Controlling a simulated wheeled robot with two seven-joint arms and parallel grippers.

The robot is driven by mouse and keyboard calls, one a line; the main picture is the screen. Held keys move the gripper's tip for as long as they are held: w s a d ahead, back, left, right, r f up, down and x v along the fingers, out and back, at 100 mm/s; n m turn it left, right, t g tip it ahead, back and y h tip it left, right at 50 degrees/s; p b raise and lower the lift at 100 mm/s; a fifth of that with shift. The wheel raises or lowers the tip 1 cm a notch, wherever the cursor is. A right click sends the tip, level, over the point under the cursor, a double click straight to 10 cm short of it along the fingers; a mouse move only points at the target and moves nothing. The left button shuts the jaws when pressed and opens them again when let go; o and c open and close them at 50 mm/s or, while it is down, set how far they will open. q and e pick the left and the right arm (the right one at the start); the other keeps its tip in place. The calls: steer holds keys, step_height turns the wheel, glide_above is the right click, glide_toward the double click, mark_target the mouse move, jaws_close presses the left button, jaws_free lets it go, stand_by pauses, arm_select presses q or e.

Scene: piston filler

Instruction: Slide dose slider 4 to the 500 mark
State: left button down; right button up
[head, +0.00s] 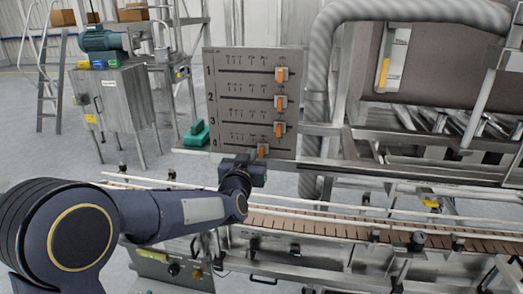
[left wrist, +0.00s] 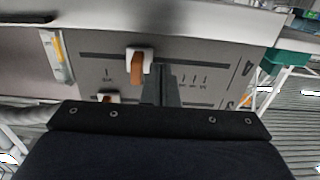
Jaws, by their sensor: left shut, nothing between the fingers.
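The grey dose panel (head: 222,105) has four numbered rows, each with an orange-and-white slider. Dose slider 4 (head: 262,151), in the bottom row, sits right of the row's middle and further left than slider 3. It also shows in the left wrist view (left wrist: 137,65), where the panel appears upside down. My left gripper (head: 248,163) is shut and empty at the panel's lower edge. In the left wrist view its fingers (left wrist: 161,72) are beside slider 4, on the side toward the number 4. I cannot tell whether they touch it. The scale figures are too small to read.
Slider 3 (head: 279,129) sits just above slider 4, near my fingers. A conveyor (head: 330,222) with white guide rails runs below the panel. A thick ribbed hose (head: 321,85) stands right of the panel. A green part (head: 196,134) is at its lower left.

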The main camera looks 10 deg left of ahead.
arm_select(q)
steer(key=shift+d, duration=0.25)
steer(key=shift+d, duration=0.35)
